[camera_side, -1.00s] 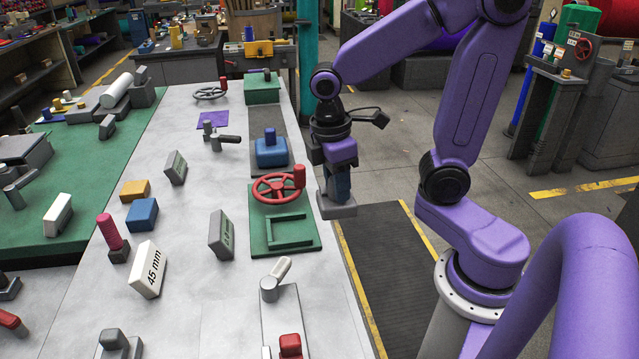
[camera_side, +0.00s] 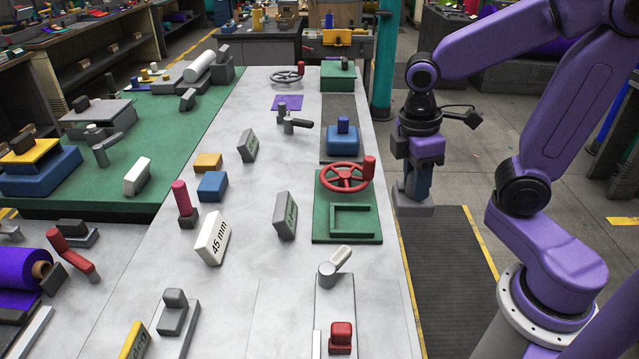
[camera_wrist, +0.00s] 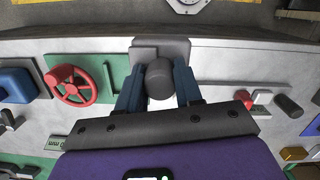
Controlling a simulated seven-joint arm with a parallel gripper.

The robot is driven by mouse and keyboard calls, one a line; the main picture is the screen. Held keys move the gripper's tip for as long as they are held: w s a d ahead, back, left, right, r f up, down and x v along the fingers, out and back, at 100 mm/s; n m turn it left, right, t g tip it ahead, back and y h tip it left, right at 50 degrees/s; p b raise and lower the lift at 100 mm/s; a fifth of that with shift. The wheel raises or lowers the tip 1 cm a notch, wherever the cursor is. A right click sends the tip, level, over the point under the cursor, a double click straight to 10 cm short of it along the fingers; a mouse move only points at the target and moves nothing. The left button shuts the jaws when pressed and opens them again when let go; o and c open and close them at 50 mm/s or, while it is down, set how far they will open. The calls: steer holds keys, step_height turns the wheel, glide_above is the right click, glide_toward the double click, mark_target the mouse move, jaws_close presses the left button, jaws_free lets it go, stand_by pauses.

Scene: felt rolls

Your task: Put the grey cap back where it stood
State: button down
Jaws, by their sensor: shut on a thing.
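The grey cap, a flat square base (camera_wrist: 143,52) with a dark round knob (camera_wrist: 160,80), is held in my gripper. In the wrist view the two blue fingers of my gripper (camera_wrist: 158,88) are shut on the knob. In the side view my gripper (camera_side: 414,190) points down, and the cap (camera_side: 413,209) hangs below it beside the bench's right edge. Its height above the bench is hard to tell. A green plate (camera_side: 322,232) with a raised square frame (camera_side: 352,220) and a red handwheel (camera_side: 344,177) lies to the left. The frame is empty.
A blue block with a knob (camera_side: 343,140) stands on a dark strip behind the handwheel. A grey lever (camera_side: 328,272) and a red block (camera_side: 340,335) stand in front of the green plate. A purple square (camera_side: 287,103) lies bare farther back. Several blocks stand left.

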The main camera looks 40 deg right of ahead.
steer(key=w+a+n+t, duration=0.1)
steer(key=w+a+n, duration=0.25)
steer(key=w, duration=0.65)
steer(key=w+a+n, duration=0.2)
steer(key=w+n, duration=0.3)
steer(key=w, duration=0.5)
steer(key=w+f+n, duration=0.3)
steer(key=w+n, duration=0.2)
steer(key=w, duration=0.3)
steer(key=w+f+n+t, duration=0.1)
steer(key=w+f+n, duration=0.3)
steer(key=w, duration=0.4)
steer(key=shift+w+d+n, duration=0.25)
steer(key=shift+w+n, duration=0.1)
steer(key=shift+f, duration=0.1)
steer(key=shift+f, duration=3)
steer(key=shift+f, duration=0.5)
steer(key=c, duration=0.7)
jaws_free()
